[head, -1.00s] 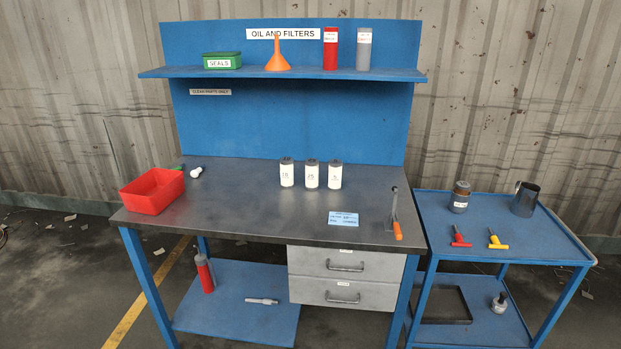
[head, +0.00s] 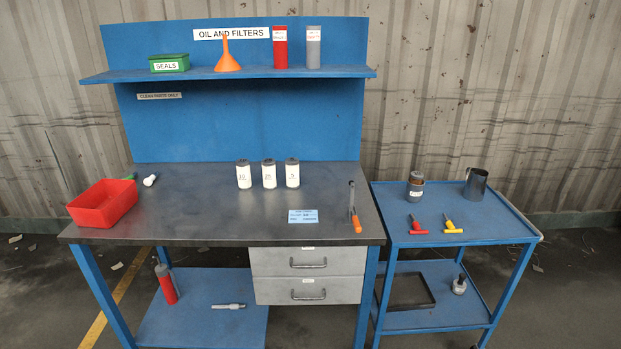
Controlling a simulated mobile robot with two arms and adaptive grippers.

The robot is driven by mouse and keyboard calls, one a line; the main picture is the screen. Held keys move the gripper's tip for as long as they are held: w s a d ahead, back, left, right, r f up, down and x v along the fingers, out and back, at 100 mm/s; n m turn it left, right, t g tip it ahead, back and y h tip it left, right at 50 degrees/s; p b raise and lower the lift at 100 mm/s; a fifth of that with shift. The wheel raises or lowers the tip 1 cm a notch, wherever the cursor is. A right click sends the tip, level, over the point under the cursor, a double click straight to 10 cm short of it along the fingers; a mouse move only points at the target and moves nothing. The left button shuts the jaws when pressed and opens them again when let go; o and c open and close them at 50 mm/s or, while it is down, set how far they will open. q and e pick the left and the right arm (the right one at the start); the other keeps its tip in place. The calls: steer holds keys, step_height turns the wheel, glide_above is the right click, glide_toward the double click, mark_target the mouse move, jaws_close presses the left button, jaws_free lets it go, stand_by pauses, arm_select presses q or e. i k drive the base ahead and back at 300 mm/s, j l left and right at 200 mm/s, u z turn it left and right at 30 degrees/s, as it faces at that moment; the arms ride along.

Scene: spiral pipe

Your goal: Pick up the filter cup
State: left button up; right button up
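No label in view names a filter cup, and I cannot tell for sure which thing it is. On the blue cart's top stand a brown-capped jar with a pale label (head: 416,185) and, to its right, a dark metal cup with a handle (head: 476,184). Three white cylinders with dark caps stand in a row on the workbench: a left one (head: 244,174), a middle one (head: 269,174) and a right one (head: 292,173). They bear small numbers, hard to read. Neither of my grippers is in view.
The workbench (head: 200,215) holds a red bin (head: 103,204), a blue card (head: 303,216) and an orange-handled lever tool (head: 356,222). Red and yellow tools lie at the front of the cart (head: 437,238). The shelf above holds a funnel (head: 227,58) and bottles.

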mark_target(413, 193)
steer(key=i+l, duration=0.6)
steer(key=i, duration=0.2)
steer(key=j+u, duration=0.05)
